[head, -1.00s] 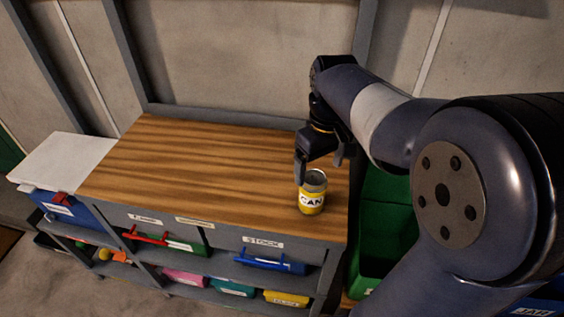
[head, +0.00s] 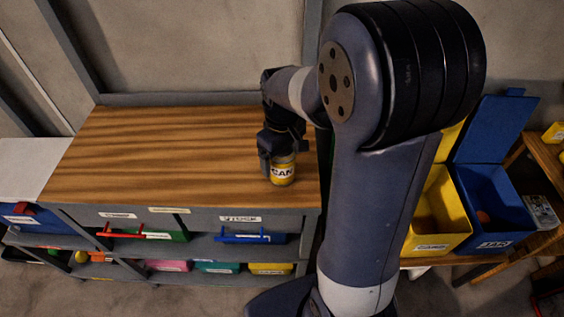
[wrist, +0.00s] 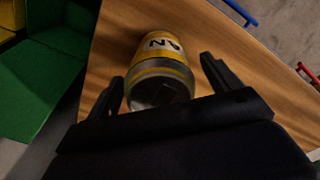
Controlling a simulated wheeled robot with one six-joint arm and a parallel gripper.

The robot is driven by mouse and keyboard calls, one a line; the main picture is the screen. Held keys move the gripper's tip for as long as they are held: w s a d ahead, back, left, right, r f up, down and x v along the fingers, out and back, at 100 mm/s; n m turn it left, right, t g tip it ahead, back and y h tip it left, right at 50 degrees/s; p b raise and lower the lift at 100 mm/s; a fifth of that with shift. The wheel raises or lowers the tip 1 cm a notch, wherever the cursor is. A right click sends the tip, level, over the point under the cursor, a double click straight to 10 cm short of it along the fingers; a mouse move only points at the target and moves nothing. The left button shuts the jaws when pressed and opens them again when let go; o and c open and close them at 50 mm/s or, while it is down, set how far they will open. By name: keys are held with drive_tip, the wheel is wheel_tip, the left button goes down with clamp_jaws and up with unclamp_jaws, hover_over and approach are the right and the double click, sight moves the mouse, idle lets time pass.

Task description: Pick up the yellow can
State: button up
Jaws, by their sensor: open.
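The yellow can (head: 283,172) has a white label reading "CAN" and a grey metal top. It stands on the wooden top of the workbench (head: 170,150), near its front right corner. My gripper (head: 277,155) is at the can, above and behind it in the head view, and hides part of its top. In the wrist view my gripper (wrist: 162,88) is open, with one finger on each side of the can (wrist: 160,68). Neither finger appears to touch it there.
Bins, some with red and blue handles, fill shelves under the bench. A yellow bin (head: 437,215) and a blue bin (head: 492,205) stand to the right. A green bin (wrist: 45,85) shows beside the bench in the wrist view. The bench's left side is clear.

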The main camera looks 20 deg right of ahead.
drive_tip(key=shift+f, duration=0.2)
drive_tip(key=c, duration=1.1)
drive_tip(key=shift+c, duration=0.2)
drive_tip(key=shift+r, duration=0.15)
